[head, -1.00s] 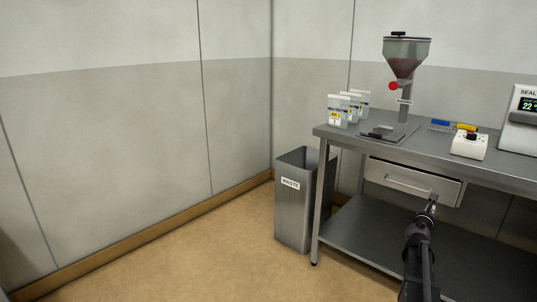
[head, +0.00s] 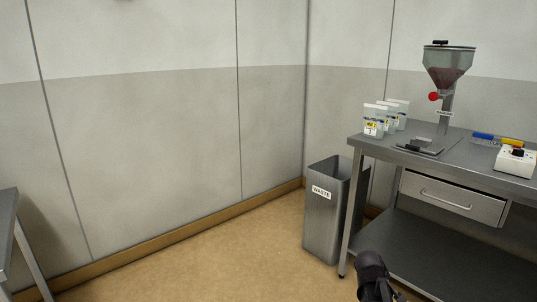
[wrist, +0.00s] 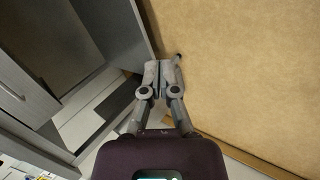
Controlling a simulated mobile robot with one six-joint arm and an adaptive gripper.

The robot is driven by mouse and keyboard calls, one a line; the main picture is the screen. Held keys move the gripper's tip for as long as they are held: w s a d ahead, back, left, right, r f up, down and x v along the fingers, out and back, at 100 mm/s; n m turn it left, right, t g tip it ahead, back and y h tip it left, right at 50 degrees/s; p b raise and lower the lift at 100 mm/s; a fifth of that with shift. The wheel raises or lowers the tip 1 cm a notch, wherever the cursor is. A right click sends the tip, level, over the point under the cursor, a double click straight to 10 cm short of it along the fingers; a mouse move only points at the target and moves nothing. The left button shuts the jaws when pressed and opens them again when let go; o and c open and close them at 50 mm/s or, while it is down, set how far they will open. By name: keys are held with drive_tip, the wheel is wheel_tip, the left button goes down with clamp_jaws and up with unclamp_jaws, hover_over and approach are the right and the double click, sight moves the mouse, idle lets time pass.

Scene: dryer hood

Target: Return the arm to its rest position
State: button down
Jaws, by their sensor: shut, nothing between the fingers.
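My gripper (wrist: 160,72) shows in the wrist view with its two fingers together and nothing between them. It is clear of the furniture, with tan floor (wrist: 235,70) beyond and to its right. In the head view only a dark part of my arm (head: 372,275) shows at the bottom edge, in front of the steel bench (head: 450,250). The fingertips cannot be made out there.
The bench has a closed drawer (head: 452,198). On it stand a hopper (head: 448,72), several pouches (head: 374,122) and a white control box (head: 515,161). A waste bin (head: 322,222) stands at its left end. Another table (head: 8,222) is at the far left. Open floor lies between.

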drive_tip(key=s+a+f+m+g+y, duration=0.25)
drive_tip(key=s+a, duration=0.25)
drive_tip(key=a, duration=0.5)
drive_tip(key=s+a+f+m+g+y, duration=0.15)
drive_tip(key=s+a+m+y, duration=0.35)
drive_tip(key=a, duration=0.6)
wheel_tip(320, 180, up, 35)
drive_tip(key=n+h+p, duration=0.1)
drive_tip(key=n+p, duration=0.1)
drive_tip(key=p, duration=3.2)
drive_tip(key=shift+s+d+f+p, duration=0.15)
drive_tip(key=shift+s+d+p, duration=0.15)
drive_tip(key=shift+s, duration=0.05)
drive_tip(key=shift+n, duration=0.25)
